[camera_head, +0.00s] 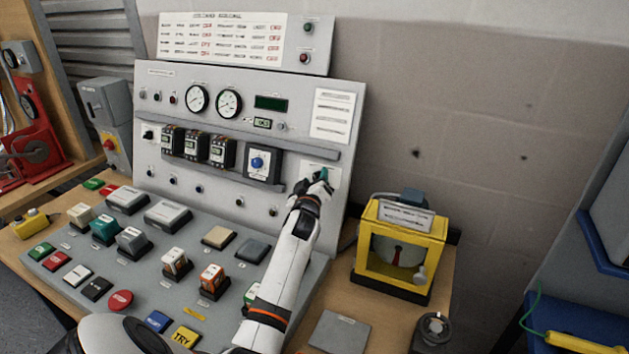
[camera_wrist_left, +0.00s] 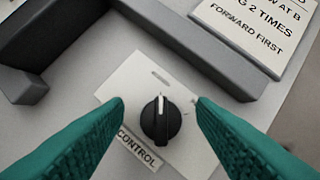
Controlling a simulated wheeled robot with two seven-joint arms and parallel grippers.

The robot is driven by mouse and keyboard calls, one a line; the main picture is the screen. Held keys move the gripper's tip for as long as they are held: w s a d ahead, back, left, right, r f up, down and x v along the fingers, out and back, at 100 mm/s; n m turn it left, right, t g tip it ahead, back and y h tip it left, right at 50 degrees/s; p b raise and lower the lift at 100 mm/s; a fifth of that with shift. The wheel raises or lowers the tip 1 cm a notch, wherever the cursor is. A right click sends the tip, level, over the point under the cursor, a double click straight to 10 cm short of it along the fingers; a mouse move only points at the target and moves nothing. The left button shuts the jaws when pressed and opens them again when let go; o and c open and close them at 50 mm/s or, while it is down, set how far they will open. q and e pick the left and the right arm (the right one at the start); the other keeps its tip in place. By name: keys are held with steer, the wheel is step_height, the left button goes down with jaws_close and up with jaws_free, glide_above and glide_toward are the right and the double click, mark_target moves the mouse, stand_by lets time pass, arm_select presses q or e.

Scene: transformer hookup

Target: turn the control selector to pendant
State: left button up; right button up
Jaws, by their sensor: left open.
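The control selector (camera_wrist_left: 161,120) is a round black knob with a white pointer line, on a light plate with a "CONTROL" label (camera_wrist_left: 140,149) in the left wrist view. The pointer line points toward the top of that view. My left gripper (camera_wrist_left: 160,118) is open, with its two green fingers on either side of the knob and visible gaps between them and it. In the head view my left gripper (camera_head: 318,182) is at the right part of the upright panel (camera_head: 345,195) and hides the knob. My right gripper does not show.
A grey ledge (camera_wrist_left: 190,45) runs above the selector plate. A sloped desk (camera_head: 140,270) with several blocks and buttons lies below the panel. A yellow-framed box (camera_head: 372,258) stands on the table right of my left arm.

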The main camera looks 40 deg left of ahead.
arm_select(q)
steer(key=c, duration=0.9)
steer(key=shift+c, duration=0.3)
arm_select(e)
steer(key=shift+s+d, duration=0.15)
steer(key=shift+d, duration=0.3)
